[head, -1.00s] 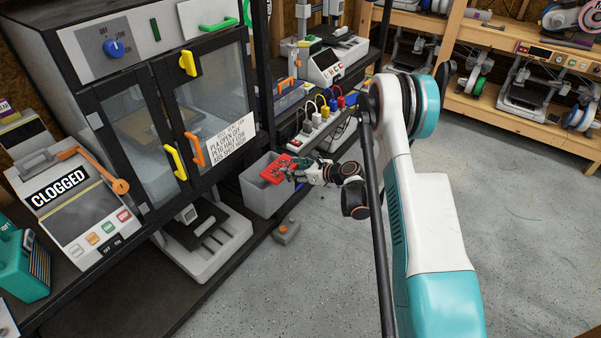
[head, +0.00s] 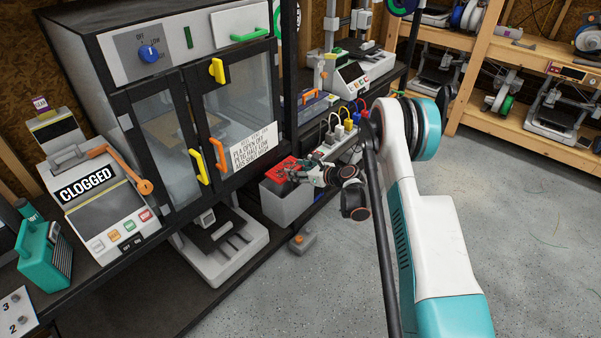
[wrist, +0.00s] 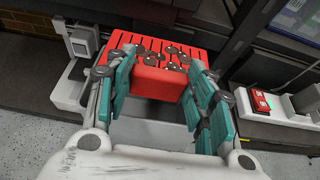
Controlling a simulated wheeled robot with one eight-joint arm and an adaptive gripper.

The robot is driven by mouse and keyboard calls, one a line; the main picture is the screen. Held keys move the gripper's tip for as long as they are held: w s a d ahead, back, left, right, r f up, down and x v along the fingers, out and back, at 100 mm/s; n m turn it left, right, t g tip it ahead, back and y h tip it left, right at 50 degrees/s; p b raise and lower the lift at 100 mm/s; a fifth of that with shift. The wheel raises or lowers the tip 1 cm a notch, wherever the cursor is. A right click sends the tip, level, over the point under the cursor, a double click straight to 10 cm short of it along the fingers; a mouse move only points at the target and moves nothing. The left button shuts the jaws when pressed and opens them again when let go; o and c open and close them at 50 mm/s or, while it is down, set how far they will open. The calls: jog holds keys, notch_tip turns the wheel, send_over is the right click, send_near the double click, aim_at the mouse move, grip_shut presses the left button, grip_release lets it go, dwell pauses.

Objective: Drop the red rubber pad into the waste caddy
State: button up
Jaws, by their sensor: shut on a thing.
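The red rubber pad (head: 281,170) is a bright red slotted block. My gripper (head: 294,173) is shut on it and holds it at the top of the grey waste caddy (head: 286,207). In the wrist view the pad (wrist: 155,80) sits between the teal fingers of my gripper (wrist: 158,88), with slots and small dark round bits on its top. The caddy is an open grey bin beside the black rack. The pad and gripper cover part of its opening, and I cannot tell whether the pad touches the rim.
A cabinet with a glass front (head: 240,95) stands left of the caddy. A power strip with coloured plugs (head: 345,130) lies behind my gripper. A small grey box with an orange button (head: 302,240) sits in front of the caddy.

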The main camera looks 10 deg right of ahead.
jog(key=o, duration=1.2)
jog(key=v, duration=1.2)
jog(key=shift+r, duration=0.1)
